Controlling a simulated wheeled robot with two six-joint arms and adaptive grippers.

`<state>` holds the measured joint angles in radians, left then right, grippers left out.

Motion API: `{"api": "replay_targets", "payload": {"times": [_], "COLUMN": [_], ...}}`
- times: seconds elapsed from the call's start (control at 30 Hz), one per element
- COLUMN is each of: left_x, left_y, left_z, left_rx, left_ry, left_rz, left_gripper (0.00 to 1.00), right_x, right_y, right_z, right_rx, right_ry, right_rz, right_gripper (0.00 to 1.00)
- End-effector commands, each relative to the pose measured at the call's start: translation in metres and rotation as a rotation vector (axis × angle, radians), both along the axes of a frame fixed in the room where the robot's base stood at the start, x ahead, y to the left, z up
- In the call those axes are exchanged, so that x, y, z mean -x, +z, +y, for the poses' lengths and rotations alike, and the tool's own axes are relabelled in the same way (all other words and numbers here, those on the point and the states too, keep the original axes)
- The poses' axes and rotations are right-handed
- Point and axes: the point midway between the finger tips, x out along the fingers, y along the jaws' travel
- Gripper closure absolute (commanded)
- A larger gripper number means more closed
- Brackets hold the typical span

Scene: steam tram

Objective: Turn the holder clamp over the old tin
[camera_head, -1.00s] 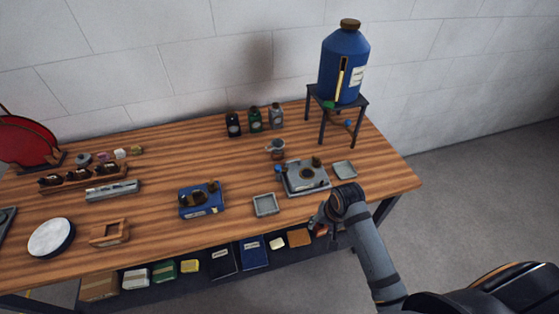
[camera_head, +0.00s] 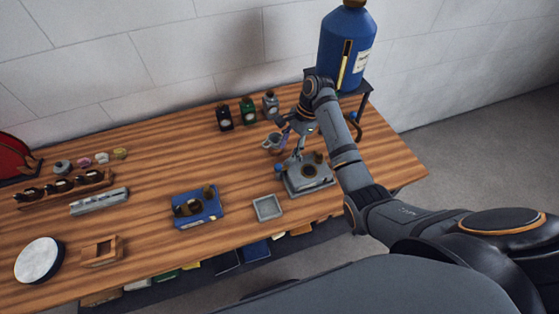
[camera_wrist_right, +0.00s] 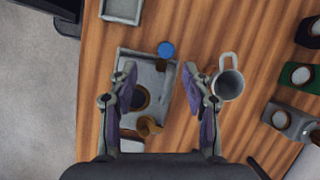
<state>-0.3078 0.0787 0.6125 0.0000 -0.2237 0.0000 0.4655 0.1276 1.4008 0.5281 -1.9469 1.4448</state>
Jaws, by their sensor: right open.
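A grey square holder (camera_head: 309,182) stands near the right front of the bench. It has a dark round well with a brown rim (camera_wrist_right: 140,97), a brass-coloured clamp-like piece (camera_wrist_right: 149,126) beside the well, and a blue knob (camera_wrist_right: 166,49) at its edge. I cannot tell whether the well holds the old tin. My right gripper (camera_head: 298,152) is open above the holder and pointing down. In the right wrist view its fingers (camera_wrist_right: 160,85) are apart, one over the holder and the other between it and a grey mug. My left gripper is not in view.
The grey mug (camera_wrist_right: 228,84) stands close beside the holder. A blue tank (camera_head: 343,45) sits on a dark stand. A blue holder (camera_head: 197,208) and a small grey tray (camera_head: 267,208) are to the left, with bare wood between.

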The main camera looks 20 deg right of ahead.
Motion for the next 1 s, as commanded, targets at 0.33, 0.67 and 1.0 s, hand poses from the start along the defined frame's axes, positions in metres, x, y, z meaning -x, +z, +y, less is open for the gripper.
{"api": "replay_targets", "payload": {"times": [0.33,0.67,1.0], "left_x": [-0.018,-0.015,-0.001], "left_y": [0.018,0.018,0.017], "left_z": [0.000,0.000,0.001], "left_rx": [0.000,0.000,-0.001], "left_ry": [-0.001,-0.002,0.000], "left_rz": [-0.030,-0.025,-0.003], "left_gripper": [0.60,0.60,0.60], "right_x": [0.006,0.007,0.006], "right_y": [-0.061,-0.074,-0.074], "right_z": [0.026,0.030,0.030], "right_rx": [-0.001,0.000,0.000], "right_ry": [0.001,0.001,0.001], "right_rz": [0.001,-0.003,-0.003], "right_gripper": [0.51,0.51,0.86]}}
